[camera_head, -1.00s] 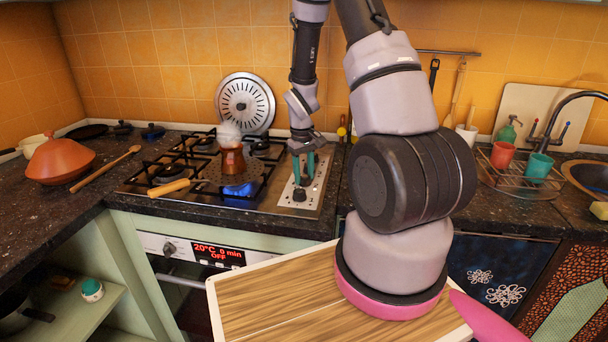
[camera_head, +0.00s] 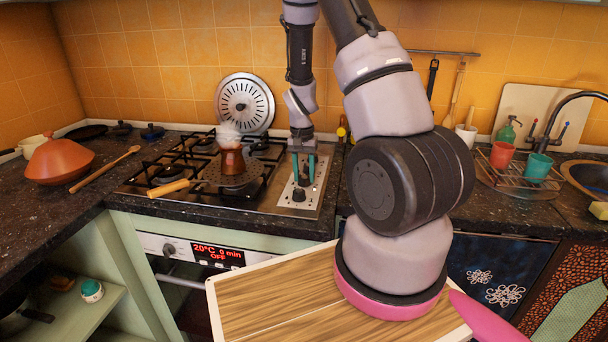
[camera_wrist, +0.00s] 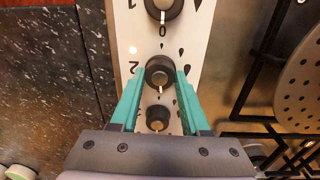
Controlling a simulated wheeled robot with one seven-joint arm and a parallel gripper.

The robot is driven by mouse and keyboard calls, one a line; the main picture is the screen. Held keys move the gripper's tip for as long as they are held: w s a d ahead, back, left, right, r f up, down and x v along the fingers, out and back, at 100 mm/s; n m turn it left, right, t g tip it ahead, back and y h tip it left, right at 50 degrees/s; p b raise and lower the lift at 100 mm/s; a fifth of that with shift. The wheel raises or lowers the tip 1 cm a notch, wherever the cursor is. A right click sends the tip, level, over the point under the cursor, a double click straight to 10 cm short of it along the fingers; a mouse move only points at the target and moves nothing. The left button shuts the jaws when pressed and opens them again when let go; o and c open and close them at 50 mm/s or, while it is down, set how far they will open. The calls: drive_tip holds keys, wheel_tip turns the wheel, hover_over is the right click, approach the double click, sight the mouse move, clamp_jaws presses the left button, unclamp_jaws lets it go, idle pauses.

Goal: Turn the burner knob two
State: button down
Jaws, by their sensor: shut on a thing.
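The knob marked 2 (camera_wrist: 160,72) is a black burner knob on the pale strip at the right of the cooktop. It is the middle one of the knobs in the wrist view. My gripper (camera_wrist: 161,74) has a teal finger on each side of this knob and is shut on it. A white line on the knob points down in the wrist view. In the head view my gripper (camera_head: 303,165) hangs over the strip, and its fingers partly hide the held knob. The knob marked 1 (camera_wrist: 163,8) and another knob (camera_wrist: 158,117) lie on either side. No flame shows on the cooktop.
A steaming copper pot (camera_head: 232,160) stands on a perforated plate on the cooktop (camera_head: 160,202), left of my gripper. A round metal lid (camera_head: 245,92) leans on the tiled wall. The dish rack (camera_head: 520,178) is at the right. My arm covers part of the counter.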

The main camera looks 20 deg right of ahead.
drive_tip(key=shift+m, duration=0.4)
drive_tip(key=shift+c, duration=1.9)
unclamp_jaws()
drive_tip(key=shift+r, duration=0.15)
wheel_tip(320, 180, up, 11)
drive_tip(key=shift+w+a+f, duration=0.15)
drive_tip(key=shift+f, duration=0.05)
